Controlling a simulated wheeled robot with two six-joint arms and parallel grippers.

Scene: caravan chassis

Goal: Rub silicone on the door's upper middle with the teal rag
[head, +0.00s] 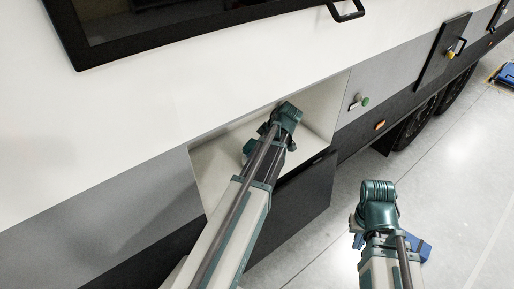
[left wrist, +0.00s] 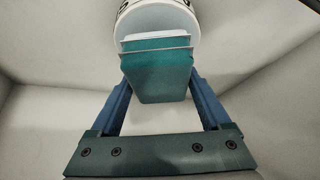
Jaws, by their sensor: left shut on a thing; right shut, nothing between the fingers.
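The teal rag (left wrist: 158,78) is a folded, block-like piece in the left wrist view. My left gripper (left wrist: 160,92) is shut on it, with a blue finger on each side. The rag's far end overlaps the mouth of a white round tub (left wrist: 152,18); I cannot tell how deep it sits. In the head view my left arm reaches into an open compartment in the caravan's side, and its fingers are hidden. A dark panel (head: 305,202), possibly the door, hangs below the opening. My right gripper (head: 420,248) is shut and empty over the floor at the lower right. I cannot make out silicone.
The compartment's pale inner wall (head: 318,108) closes in around my left arm. A green knob (head: 365,101) and a second dark panel (head: 443,50) sit to the right on the caravan's side. Wheels (head: 418,122) stand further right.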

